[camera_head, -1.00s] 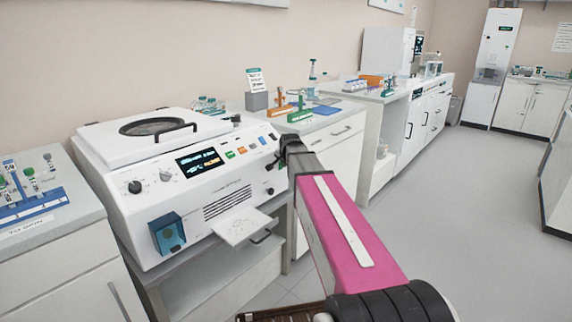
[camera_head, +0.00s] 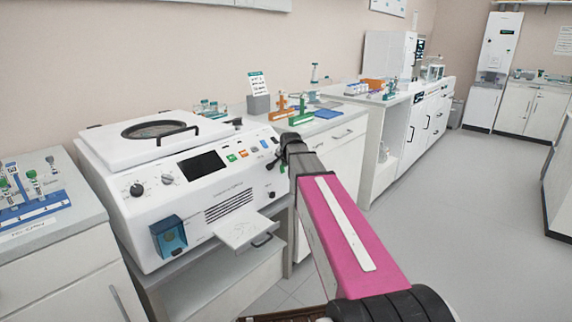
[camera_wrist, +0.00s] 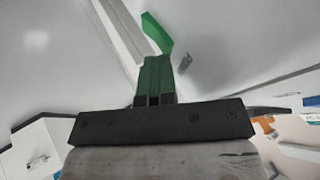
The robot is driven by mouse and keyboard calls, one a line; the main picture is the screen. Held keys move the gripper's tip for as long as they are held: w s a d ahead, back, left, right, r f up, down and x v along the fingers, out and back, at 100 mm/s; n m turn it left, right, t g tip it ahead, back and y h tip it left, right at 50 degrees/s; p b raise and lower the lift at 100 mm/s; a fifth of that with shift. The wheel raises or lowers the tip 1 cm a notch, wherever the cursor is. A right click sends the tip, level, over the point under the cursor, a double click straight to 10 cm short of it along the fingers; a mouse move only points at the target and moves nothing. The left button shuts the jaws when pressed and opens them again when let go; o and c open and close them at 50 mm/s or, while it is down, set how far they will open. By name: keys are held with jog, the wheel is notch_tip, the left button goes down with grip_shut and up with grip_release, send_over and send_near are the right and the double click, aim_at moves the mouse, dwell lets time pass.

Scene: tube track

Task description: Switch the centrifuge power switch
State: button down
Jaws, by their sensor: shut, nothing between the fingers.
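The white centrifuge (camera_head: 125,205) stands on the bench at left, its lid (camera_head: 160,132) closed. The display (camera_head: 202,166) on its front panel is dark. My gripper (camera_head: 283,150) is at the right end of this panel, mostly hidden behind my own arm. In the wrist view my gripper (camera_wrist: 155,80) is shut and empty, its two dark green fingers together, near a pale surface. A bright green piece (camera_wrist: 157,33) shows just beyond the fingertips. The power switch cannot be made out clearly; whether the fingers touch it cannot be told.
A blue tube rack (camera_head: 35,208) stands on the left cabinet. A white tray (camera_head: 248,231) sticks out low on the centrifuge's front. Green (camera_head: 302,116) and orange (camera_head: 281,112) stands are on the counter behind. The floor (camera_head: 460,230) at right is clear.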

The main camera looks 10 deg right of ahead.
jog(key=shift+s, duration=0.1)
jog(key=d+v, duration=0.1)
jog(key=v, duration=1.1)
jog(key=shift+d, duration=0.15)
jog(key=s+f+n+g, duration=0.4)
jog(key=s+f, duration=0.8)
jog(key=f, duration=0.3)
jog(key=s+a+f+n+g, duration=0.1)
jog(key=s+f+n+g, duration=0.2)
jog(key=s+f, duration=0.9)
notch_tip(320, 180, down, 5)
jog(key=shift+s+a+r+n+g, duration=0.25)
jog(key=shift+s+n+g, duration=0.15)
jog(key=shift+n, duration=0.6)
